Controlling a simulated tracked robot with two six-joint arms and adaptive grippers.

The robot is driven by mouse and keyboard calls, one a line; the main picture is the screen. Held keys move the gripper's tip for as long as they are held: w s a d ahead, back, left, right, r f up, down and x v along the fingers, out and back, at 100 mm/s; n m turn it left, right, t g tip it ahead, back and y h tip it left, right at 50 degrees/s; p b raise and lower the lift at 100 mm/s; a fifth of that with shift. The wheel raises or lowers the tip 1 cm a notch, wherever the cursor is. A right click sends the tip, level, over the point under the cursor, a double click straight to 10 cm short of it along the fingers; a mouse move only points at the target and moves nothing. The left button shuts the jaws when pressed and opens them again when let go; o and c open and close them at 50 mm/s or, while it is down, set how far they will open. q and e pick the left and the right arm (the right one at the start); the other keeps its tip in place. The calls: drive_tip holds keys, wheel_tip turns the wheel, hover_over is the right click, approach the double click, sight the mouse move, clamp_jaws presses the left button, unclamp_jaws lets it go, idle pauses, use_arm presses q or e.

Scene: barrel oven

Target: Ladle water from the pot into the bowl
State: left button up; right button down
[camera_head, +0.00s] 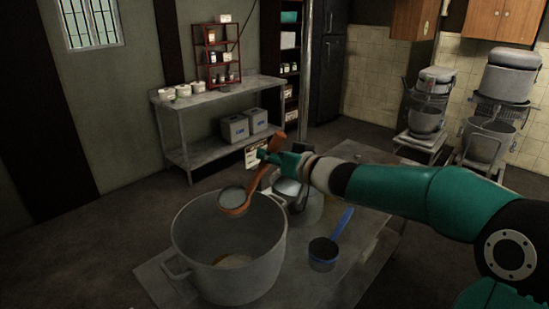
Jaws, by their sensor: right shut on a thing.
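My right gripper (267,157) is shut on the orange handle of a ladle (250,185). A metal vessel (308,212), perhaps the bowl, stands behind and right of the pot, partly hidden by my right gripper. I cannot tell what it holds. My left gripper is not in view.
A blue-handled pan or ladle (322,251) rests on the low metal table (352,268), right of the pot. A grey side table (222,95) with jars and a red rack stands at the back wall. More cookware stands at the far right.

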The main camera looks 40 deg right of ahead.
drive_tip(key=s+a+n+t+b, duration=0.35)
drive_tip(key=a+n+b, duration=0.6)
drive_tip(key=b, duration=0.35)
drive_tip(key=s+a+f+n+t+y+b, duration=0.1)
drive_tip(key=a+f+n+b, duration=0.5)
drive_tip(key=b, duration=1)
drive_tip(key=shift+s+a+f+n+t+y, duration=0.15)
drive_tip(key=shift+s+f+n+t+y, duration=0.25)
drive_tip(key=shift+f+n+t+y, duration=0.85)
drive_tip(key=shift+r+n+g, duration=0.35)
drive_tip(key=shift+n+g, duration=0.05)
drive_tip(key=shift+g, duration=0.2)
